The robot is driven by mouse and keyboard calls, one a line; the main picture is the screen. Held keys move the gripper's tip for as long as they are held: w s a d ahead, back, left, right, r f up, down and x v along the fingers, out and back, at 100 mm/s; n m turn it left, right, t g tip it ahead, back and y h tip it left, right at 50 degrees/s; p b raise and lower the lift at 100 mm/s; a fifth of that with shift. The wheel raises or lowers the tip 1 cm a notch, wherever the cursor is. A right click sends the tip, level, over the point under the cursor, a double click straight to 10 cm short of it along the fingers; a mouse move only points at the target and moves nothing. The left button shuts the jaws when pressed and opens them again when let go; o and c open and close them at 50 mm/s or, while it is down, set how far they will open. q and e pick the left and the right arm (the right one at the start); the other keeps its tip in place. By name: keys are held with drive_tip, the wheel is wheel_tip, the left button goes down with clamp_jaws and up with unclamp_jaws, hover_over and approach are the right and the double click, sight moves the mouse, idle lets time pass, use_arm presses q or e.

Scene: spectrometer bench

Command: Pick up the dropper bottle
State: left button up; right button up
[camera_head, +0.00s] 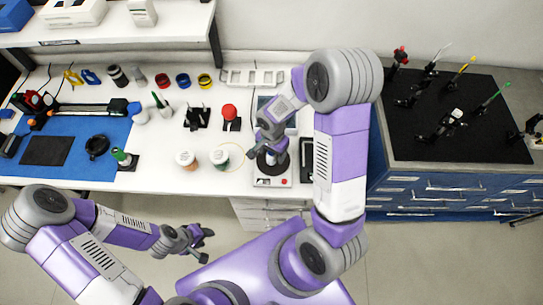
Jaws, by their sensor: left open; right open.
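No bottle is plainly marked as the dropper bottle at this size. A small white bottle with a pointed green tip (160,103) stands on the white bench, left of centre, and looks most like it. My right gripper (268,153) is open, pointing down over a small scale-like device (272,182) well to the right of that bottle. Whether anything lies between its fingers is hard to see. My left gripper (205,245) is open and empty, low over the floor in front of the bench, apart from every bottle.
A blue mat (62,178) with instruments covers the bench's left. Two lidded jars (187,160) (219,158) stand near the front edge. A red-topped item (229,112) is behind them. A blue cabinet (430,190) with a black optics board (480,140) stands right.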

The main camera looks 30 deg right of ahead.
drive_tip(key=shift+c, duration=0.3)
drive_tip(key=c, duration=1)
drive_tip(key=shift+r, duration=0.1)
drive_tip(key=shift+c, duration=0.2)
